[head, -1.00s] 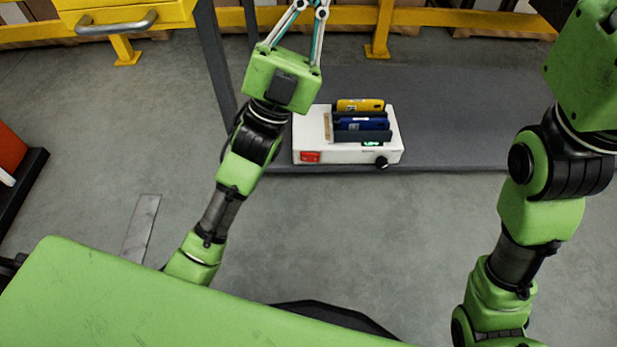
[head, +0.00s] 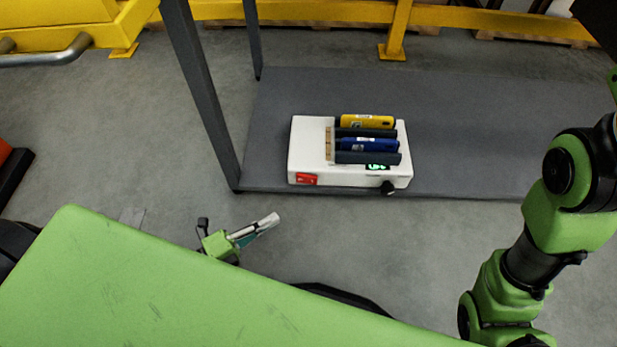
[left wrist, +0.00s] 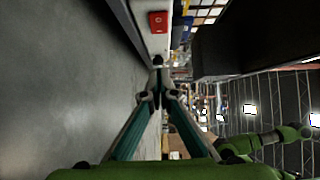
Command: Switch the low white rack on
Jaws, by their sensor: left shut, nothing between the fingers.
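The low white rack (head: 335,178) sits on a dark grey shelf. A red rocker switch (head: 306,179) is at the left of its front face, and a black knob (head: 388,187) and a lit green display (head: 377,166) are at the right. A yellow pack (head: 366,121) and a blue pack (head: 368,144) lie in its dark slots. My left gripper (head: 272,219) is shut and empty, in front of the shelf and below the switch in the picture. In the left wrist view the switch (left wrist: 158,22) is ahead of the shut fingertips (left wrist: 157,75), apart from them. My right gripper is out of view.
The dark grey shelf (head: 480,140) is bare to the right of the rack. A grey post (head: 205,90) rises at its left corner. Yellow rails (head: 300,12) run behind. A yellow cabinet with a handle (head: 60,50) is upper left. Grey floor is free in front.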

